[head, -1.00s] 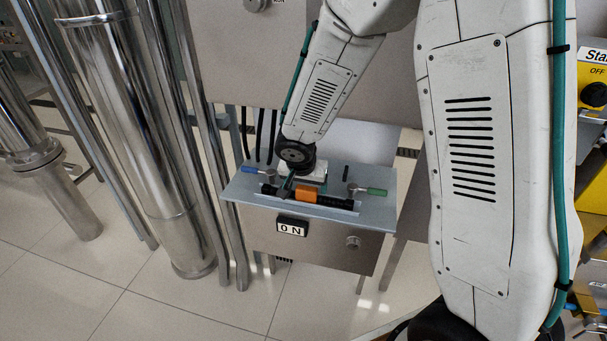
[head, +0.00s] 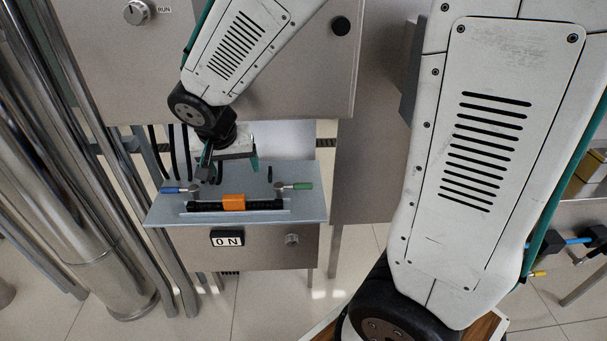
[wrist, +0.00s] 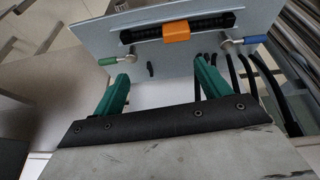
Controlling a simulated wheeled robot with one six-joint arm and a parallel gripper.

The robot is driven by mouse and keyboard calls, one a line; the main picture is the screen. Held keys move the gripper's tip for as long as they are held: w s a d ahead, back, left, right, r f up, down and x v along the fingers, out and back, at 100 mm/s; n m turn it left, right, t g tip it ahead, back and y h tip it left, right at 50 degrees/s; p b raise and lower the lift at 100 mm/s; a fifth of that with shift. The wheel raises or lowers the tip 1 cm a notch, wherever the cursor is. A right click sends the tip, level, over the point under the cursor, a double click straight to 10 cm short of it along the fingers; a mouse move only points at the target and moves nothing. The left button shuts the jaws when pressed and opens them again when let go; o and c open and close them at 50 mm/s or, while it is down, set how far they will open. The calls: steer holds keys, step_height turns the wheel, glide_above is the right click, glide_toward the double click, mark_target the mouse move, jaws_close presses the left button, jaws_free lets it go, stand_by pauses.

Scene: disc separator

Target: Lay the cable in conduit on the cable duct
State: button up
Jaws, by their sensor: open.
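The cable in conduit, black and ribbed with an orange middle piece (head: 233,202), lies lengthwise along the pale cable duct (head: 286,211) on the grey shelf. It also shows at the top of the wrist view (wrist: 175,31). It looks seated along the duct; its underside is hidden. My gripper (head: 231,162) has green fingers and is open and empty. It is behind and above the conduit, apart from it. In the wrist view the spread fingers (wrist: 161,73) point toward the shelf, with nothing between them.
A blue-handled clamp (head: 181,190) and a green-handled clamp (head: 294,186) stand near the two ends of the duct. A short black peg (head: 270,174) stands behind. Black cables (head: 172,150) hang at the left.

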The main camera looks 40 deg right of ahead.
steer(key=s+d+r+n+g+y, duration=0.1)
steer(key=s+r, duration=0.4)
steer(key=s, duration=0.7)
steer(key=s+d+r+n+g+y, duration=0.1)
steer(key=s+r+n, duration=0.3)
steer(key=s, duration=0.8)
steer(key=shift+d+r+n+y, duration=0.4)
steer(key=shift+d+n, duration=0.4)
steer(key=shift+d, duration=0.05)
steer(key=shift+w, duration=0.1)
